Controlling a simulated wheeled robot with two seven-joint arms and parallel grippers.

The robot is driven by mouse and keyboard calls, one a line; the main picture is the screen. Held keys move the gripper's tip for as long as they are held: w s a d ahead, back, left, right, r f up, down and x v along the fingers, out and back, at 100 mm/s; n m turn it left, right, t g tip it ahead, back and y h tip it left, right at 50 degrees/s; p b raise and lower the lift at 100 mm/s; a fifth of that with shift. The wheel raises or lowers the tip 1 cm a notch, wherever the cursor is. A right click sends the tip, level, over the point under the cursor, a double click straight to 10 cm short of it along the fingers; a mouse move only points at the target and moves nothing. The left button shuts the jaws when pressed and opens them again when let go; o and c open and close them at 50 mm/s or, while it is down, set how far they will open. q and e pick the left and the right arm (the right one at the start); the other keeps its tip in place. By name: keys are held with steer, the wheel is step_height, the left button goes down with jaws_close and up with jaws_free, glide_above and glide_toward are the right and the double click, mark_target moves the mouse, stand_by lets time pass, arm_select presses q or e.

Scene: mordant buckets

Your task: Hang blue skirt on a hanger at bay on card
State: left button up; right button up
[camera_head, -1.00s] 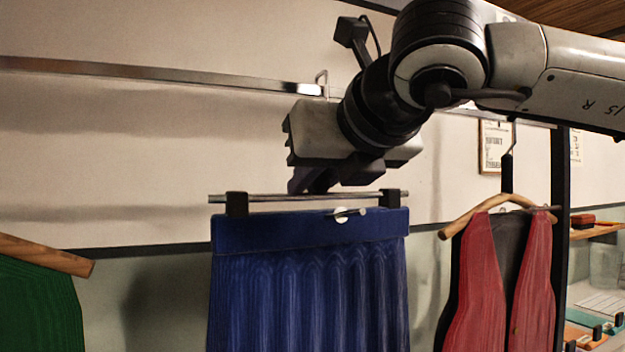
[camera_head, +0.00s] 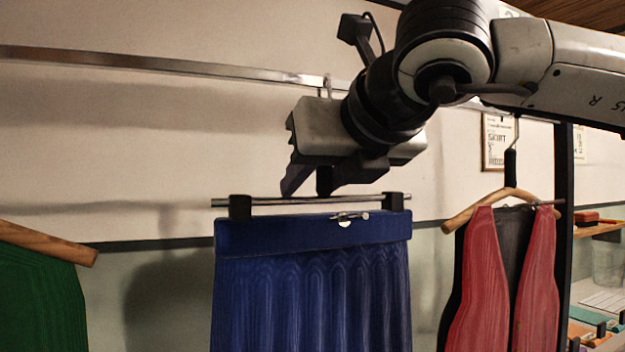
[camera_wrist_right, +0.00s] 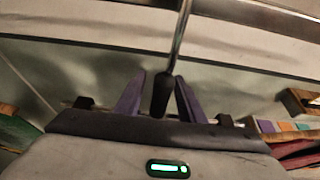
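The blue skirt (camera_head: 310,290) hangs by its waistband from two black clips on a hanger (camera_head: 300,202) with a metal bar. The hanger's hook (camera_head: 327,82) shows at the metal rail (camera_head: 180,76), above my right gripper. My right gripper (camera_head: 318,186) is just above the hanger bar with its fingers apart. In the right wrist view, the hanger's black neck (camera_wrist_right: 163,95) stands between the two purple fingers, with a clear gap on the left side. A card at the bay cannot be made out behind my arm. My left gripper is out of view.
A red vest (camera_head: 480,285) hangs on a wooden hanger (camera_head: 490,203) to the right, beside a dark post (camera_head: 563,220). A green garment (camera_head: 40,305) hangs on a wooden hanger (camera_head: 45,240) at left. Framed cards (camera_head: 493,142) are on the wall. The rail's left stretch is empty.

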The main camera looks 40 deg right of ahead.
steer(key=v, duration=1)
steer(key=shift+s+r+b, duration=0.1)
steer(key=shift+s+b, duration=0.1)
steer(key=shift+b, duration=0.1)
